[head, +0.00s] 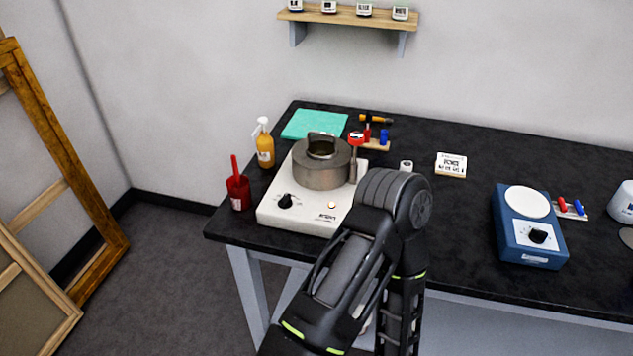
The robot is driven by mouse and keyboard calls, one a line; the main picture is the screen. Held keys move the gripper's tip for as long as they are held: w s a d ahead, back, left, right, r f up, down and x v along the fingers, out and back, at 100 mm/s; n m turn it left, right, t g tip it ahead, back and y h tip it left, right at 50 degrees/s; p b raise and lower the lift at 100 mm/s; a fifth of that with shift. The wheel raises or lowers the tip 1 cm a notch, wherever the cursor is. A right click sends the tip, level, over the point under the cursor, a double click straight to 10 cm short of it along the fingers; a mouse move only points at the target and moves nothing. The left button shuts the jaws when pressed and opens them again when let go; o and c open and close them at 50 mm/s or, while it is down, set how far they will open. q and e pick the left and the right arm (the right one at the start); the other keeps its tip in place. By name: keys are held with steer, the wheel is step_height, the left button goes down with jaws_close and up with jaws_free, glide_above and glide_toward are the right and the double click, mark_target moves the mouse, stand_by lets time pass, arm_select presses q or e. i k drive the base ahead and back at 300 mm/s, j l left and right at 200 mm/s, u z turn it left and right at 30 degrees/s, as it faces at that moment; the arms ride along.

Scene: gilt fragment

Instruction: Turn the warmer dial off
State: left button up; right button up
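A white warmer (270,214) stands at the left end of the black table with a round metal pot (321,171) on it. Its black dial (286,201) is on the front left, with a light mark on the knob. A small pale yellow lamp (332,206) to the right of the dial looks lit. One of my arms rises from the bottom, bends in front of the warmer's right side and hides that part. Neither gripper shows in the head view.

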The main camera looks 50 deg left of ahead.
mark_target(286, 203)
steer(key=u, duration=1.95)
steer(key=i+l, duration=0.25)
steer(key=i, duration=0.2)
